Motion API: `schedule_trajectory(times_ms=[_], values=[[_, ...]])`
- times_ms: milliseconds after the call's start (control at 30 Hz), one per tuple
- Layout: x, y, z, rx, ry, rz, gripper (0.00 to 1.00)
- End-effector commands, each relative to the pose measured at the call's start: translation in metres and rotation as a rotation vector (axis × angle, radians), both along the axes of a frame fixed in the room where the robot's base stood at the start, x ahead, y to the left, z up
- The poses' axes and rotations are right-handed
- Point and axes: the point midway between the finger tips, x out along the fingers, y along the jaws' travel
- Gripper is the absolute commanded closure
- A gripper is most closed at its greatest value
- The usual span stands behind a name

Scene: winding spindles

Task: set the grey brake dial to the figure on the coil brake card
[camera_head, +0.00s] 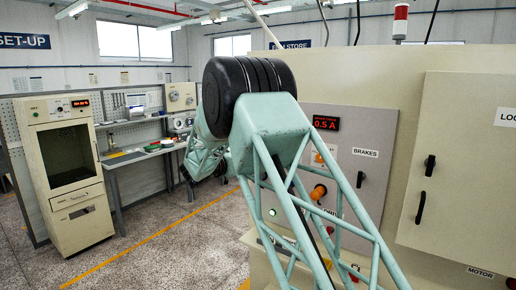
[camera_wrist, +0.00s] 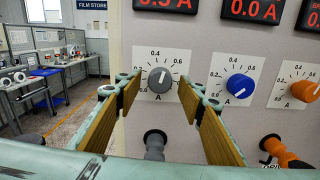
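The grey brake dial (camera_wrist: 160,80) sits on a white scale plate marked in amps, in the middle of the wrist view. Its white pointer line points up, roughly between 0.4 and 0.6. My gripper (camera_wrist: 159,92) is open, with one tan-padded finger on each side of the dial. Gaps show between the pads and the dial, and I see no contact. In the head view my arm hides the grey dial and the gripper tip. I cannot make out a coil brake card in either view.
A blue dial (camera_wrist: 240,85) and an orange dial (camera_wrist: 304,91) are to the right. Red readouts sit above; one (camera_wrist: 166,5) is cut off, the middle one (camera_wrist: 252,10) shows 0.0 A. A grey handle (camera_wrist: 155,144) and an orange handle (camera_wrist: 285,152) protrude below.

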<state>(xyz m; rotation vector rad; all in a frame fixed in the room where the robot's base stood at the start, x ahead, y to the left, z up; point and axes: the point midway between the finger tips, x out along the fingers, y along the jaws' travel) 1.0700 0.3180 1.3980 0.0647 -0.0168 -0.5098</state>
Motion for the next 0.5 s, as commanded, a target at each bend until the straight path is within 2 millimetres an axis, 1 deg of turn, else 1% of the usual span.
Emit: schedule_trajectory(times_ms=[100,200,500], values=[[0.008,-0.005,0.0,0.0,0.0,0.0,0.64],[0.012,-0.007,0.0,-0.001,0.0,0.0,0.64],[0.014,-0.008,0.0,-0.001,0.0,0.001,0.64]])
